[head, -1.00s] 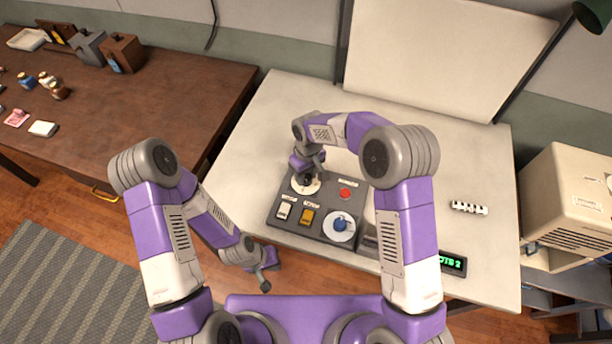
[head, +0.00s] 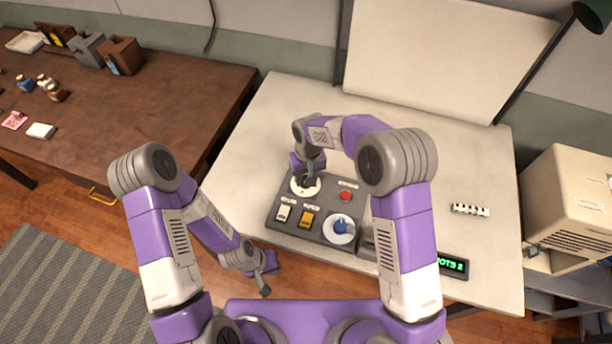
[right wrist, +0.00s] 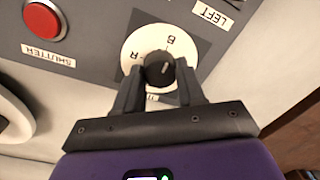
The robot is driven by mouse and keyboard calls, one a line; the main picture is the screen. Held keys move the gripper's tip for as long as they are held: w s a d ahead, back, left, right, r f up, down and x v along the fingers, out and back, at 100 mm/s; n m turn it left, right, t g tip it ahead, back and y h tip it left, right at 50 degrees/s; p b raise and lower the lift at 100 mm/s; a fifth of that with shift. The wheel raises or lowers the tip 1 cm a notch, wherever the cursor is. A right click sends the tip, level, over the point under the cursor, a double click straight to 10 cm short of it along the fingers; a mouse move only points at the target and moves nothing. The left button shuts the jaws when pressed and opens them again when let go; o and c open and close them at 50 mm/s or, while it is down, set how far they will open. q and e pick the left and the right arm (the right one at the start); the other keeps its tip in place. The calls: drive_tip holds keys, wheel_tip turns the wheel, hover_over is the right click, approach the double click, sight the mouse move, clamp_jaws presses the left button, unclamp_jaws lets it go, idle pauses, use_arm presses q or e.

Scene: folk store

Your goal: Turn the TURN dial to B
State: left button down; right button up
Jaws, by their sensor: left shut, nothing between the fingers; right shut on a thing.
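The dial is a black knob (right wrist: 159,68) on a round white plate (right wrist: 131,47) with letters around it, on the dark grey control panel (head: 322,226). A letter that looks like B is at the plate's top and one that looks like R at its left. A pale mark on the knob points roughly up, towards the B side. My right gripper (right wrist: 160,80) is shut on the knob, one finger at each side; it also shows over the panel's far left corner in the head view (head: 305,182). My left gripper (head: 265,289) is shut and empty, low beside the table.
The panel also carries a red shutter button (right wrist: 42,18), white (head: 283,213) and yellow (head: 306,219) switches, and a blue knob (head: 340,227). The table's back is clear.

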drive_tip(key=o, duration=1)
drive_tip(key=shift+o, duration=0.2)
wheel_tip(320, 180, up, 8)
drive_tip(key=shift+d+f+p, duration=0.15)
drive_tip(key=shift+f+p, duration=0.05)
drive_tip(key=shift+p, duration=0.2)
drive_tip(key=shift+w, duration=0.1)
